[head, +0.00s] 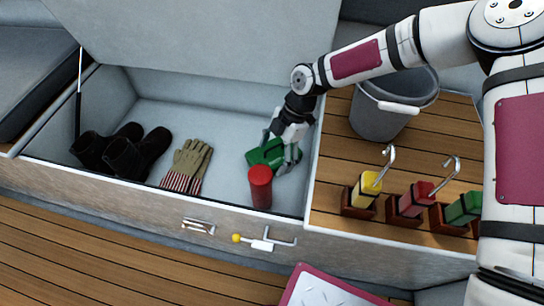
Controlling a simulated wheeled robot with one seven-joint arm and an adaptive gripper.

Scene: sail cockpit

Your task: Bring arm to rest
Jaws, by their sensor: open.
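My arm reaches from the upper right down into the right end of an open locker (215,115). My gripper (274,155) is low in the locker with its fingers open around or just above a green object (264,153). I cannot tell whether the fingers touch it. The green object is partly hidden by the fingers and by a red cylinder (261,188) standing in front of it.
Black boots (140,152) and striped gloves (188,165) lie in the locker. Its raised lid (200,45) leans behind. On the slatted seat right are a grey bucket (378,118) and yellow (366,190), red (414,198) and green (464,208) blocks with metal hooks.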

